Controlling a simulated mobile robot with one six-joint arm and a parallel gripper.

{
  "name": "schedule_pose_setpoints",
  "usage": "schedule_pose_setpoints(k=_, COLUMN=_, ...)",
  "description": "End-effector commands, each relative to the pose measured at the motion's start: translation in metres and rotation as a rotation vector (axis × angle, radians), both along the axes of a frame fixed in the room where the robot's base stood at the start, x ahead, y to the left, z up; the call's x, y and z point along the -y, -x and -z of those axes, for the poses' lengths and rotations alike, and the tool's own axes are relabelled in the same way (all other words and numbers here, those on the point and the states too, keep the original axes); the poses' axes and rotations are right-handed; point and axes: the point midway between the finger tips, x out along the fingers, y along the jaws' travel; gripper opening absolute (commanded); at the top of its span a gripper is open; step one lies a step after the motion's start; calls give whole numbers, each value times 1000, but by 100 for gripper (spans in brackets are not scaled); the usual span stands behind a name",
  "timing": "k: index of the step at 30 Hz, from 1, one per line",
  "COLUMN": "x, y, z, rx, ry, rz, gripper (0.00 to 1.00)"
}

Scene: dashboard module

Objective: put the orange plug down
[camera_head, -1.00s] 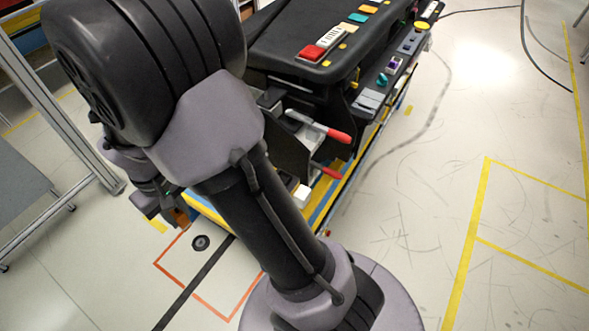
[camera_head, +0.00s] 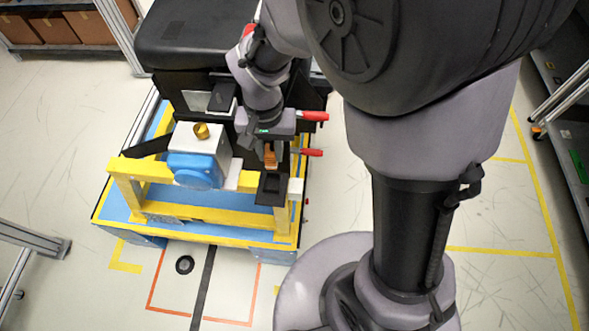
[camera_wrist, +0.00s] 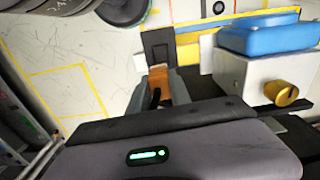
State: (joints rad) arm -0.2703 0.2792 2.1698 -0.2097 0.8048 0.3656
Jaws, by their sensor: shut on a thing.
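The orange plug (camera_head: 270,159) is between the fingers of my gripper (camera_head: 270,150), which is shut on it. In the wrist view the orange plug (camera_wrist: 159,78) shows between the two grey fingers of my gripper (camera_wrist: 161,92). A small black holder (camera_head: 272,188) on the yellow frame lies just below the plug in the head view. The black holder also shows just beyond the plug in the wrist view (camera_wrist: 156,40). I cannot tell whether the plug touches it.
A white box (camera_head: 203,143) with a blue round part (camera_head: 196,171) and a brass knob (camera_head: 201,130) stands left of my gripper. Red-handled clamps (camera_head: 313,116) stick out to its right. A yellow frame (camera_head: 145,170) carries these parts. Floor in front is mostly clear.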

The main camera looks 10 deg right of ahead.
Motion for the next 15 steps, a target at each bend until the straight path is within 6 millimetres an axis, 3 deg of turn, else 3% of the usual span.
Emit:
schedule_pose_setpoints(k=2, x=-9, y=6, z=-1, rx=-1, ry=1, rz=28, gripper=0)
schedule_pose_setpoints(k=6, x=-11, y=9, z=37, rx=-5, ry=2, rz=45, gripper=0)
schedule_pose_setpoints(k=15, x=-10, y=9, z=87, rx=-3, ry=1, rz=44, gripper=0)
